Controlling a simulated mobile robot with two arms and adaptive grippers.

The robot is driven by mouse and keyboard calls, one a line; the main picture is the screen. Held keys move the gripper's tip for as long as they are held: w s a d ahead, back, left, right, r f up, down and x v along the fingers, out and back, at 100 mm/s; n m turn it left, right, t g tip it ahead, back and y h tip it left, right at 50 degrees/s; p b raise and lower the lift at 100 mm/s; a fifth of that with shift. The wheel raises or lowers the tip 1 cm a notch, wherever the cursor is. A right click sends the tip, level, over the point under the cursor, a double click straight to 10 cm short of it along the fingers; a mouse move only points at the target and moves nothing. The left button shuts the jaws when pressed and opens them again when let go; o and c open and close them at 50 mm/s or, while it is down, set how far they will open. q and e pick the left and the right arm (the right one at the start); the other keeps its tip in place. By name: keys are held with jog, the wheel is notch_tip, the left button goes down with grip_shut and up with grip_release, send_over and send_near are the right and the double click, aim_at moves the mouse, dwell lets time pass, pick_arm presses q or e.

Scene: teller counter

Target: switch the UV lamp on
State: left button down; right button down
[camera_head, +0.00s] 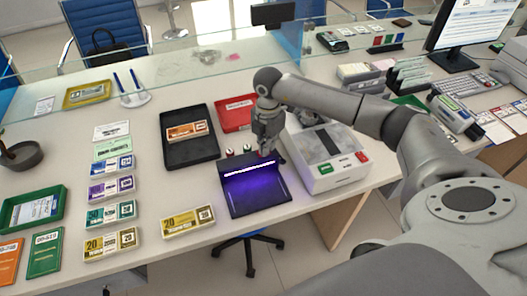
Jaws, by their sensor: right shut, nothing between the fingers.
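The UV lamp (252,196) stands on the counter, a dark flat unit with a bright white tube along its upper part. The tube is lit and throws a violet glow over the dark bed below it. My right gripper (266,150) is shut and empty, pointing down at the top right edge of the lamp. Its fingertips are at or just above the lamp's housing; I cannot tell whether they touch. The part of the housing under the fingertips is hidden. My left gripper is not in view.
A white machine (325,152) with green and red buttons stands right of the lamp. A black tray (190,155) holding a banknote bundle and a red tray (232,110) lie behind. A yellowish banknote bundle (188,221) lies left of the lamp. A glass screen runs along the back.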

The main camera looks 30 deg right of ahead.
jog(key=shift+r+p, duration=2.55)
jog(key=shift+r, duration=0.85)
